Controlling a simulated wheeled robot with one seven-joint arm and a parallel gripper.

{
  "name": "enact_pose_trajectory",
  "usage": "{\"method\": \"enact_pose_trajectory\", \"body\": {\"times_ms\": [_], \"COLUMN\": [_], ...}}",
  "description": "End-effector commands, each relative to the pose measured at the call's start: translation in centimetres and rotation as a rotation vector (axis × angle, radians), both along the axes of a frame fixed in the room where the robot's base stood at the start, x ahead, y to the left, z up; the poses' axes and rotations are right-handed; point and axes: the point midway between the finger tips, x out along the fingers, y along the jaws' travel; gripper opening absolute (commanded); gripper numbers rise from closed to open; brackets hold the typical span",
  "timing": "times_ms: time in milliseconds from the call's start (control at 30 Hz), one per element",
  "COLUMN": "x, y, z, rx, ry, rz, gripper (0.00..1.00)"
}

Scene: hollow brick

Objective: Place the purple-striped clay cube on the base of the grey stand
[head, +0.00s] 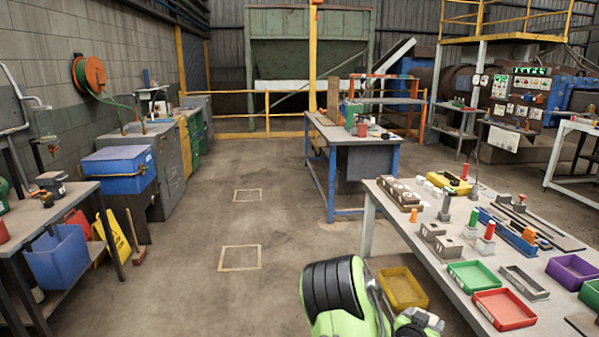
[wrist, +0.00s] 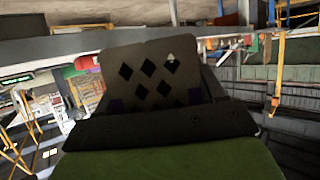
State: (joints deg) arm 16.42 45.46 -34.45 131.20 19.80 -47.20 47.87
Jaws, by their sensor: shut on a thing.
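A grey-brown block with several dark diamond-shaped holes and small purple patches near its lower edge, the purple-striped clay cube (wrist: 152,80), fills the middle of the wrist view. My gripper (wrist: 155,100) is shut on it, and the dark gripper parts hide its lower side. The cube is held up, apart from any table. Small grey stands with upright posts are on the right-hand table in the head view, one with a plain post (head: 446,206). I cannot tell which one is the grey stand the task names. The head view does not show the cube.
The right-hand table (head: 400,226) carries green (head: 473,275), red (head: 504,309) and purple (head: 572,270) trays and several grey blocks. A yellow bin (head: 402,288) is beside it, low down. A blue-legged workbench (head: 345,132) stands farther back. The floor (head: 200,280) at centre left is clear.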

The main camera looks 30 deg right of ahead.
Motion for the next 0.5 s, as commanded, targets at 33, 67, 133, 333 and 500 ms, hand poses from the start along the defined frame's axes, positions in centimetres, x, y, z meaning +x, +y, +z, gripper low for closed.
{"method": "enact_pose_trajectory", "body": {"times_ms": [33, 67, 133, 333, 500], "x": [2.3, 3.7, 6.8, 13.2, 16.2], "y": [1.8, 3.0, 6.0, 14.9, 22.1], "z": [-1.3, -2.1, -3.8, -7.4, -9.4], "rx": [0.005, 0.006, 0.006, 0.004, 0.002], "ry": [0.004, 0.004, 0.004, 0.002, -0.001], "rz": [0.085, 0.142, 0.271, 0.587, 0.791], "gripper": [0.33, 0.33, 0.33, 0.33, 0.33]}}
